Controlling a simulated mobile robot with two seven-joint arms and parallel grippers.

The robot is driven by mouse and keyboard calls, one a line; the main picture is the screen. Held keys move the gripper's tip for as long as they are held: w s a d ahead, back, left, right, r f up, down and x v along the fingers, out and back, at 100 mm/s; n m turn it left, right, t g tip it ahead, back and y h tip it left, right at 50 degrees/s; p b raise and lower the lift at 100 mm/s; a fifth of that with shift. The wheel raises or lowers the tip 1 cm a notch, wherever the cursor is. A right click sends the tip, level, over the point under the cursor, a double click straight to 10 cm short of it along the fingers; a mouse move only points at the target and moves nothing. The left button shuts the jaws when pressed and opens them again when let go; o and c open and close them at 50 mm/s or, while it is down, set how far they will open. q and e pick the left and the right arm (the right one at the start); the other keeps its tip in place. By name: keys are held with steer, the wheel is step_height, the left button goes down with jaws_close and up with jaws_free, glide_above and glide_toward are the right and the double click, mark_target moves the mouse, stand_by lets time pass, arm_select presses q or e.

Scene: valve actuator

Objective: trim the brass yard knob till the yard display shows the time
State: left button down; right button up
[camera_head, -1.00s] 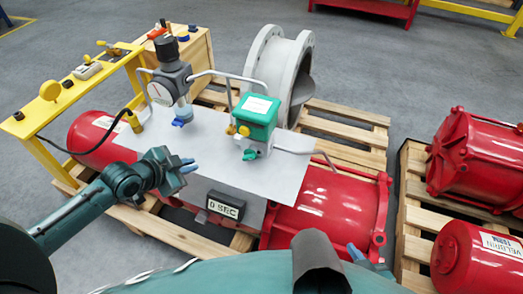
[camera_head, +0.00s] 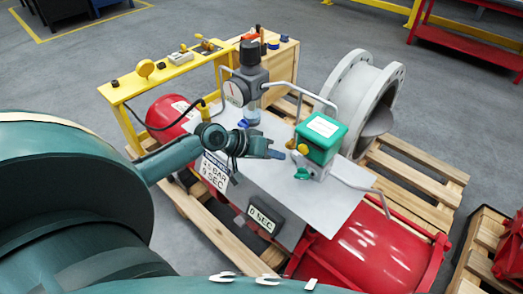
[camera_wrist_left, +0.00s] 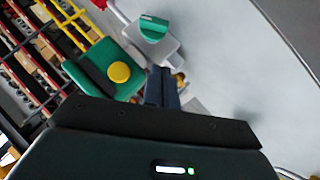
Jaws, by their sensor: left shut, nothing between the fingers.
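The display (camera_head: 262,217) on the front edge of the grey plate reads "0 SEC". A green-topped box (camera_head: 320,138) stands on the plate, with a yellow button and a green knob (camera_head: 301,174) on its near side. A small brass knob (camera_head: 290,144) shows at the box's left side; in the left wrist view a brass piece (camera_wrist_left: 180,78) lies just beyond my fingertips, partly hidden by them. My left gripper (camera_head: 276,154) is shut and empty, a little left of the box. It points at the box in the left wrist view (camera_wrist_left: 162,72). Contact cannot be told.
A placard (camera_head: 214,171), reading "4.5 BAR 9 SEC", is partly behind my left wrist. A grey regulator with a gauge (camera_head: 234,93) and pipes stands behind my gripper. A red cylinder (camera_head: 365,245) lies under the plate. A yellow stand (camera_head: 120,92) is at the left.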

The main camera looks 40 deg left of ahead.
mark_target(302, 174)
arm_select(q)
steer(key=d+f, duration=0.1)
steer(key=w+d+f, duration=0.1)
steer(key=f, duration=0.1)
steer(key=shift+w+d+f, duration=0.1)
steer(key=shift+d+f, duration=0.05)
steer(key=shift+d, duration=0.1)
steer(key=shift+d+f, duration=0.4)
steer(key=shift+f, duration=0.2)
arm_select(e)
steer(key=shift+d, duration=0.15)
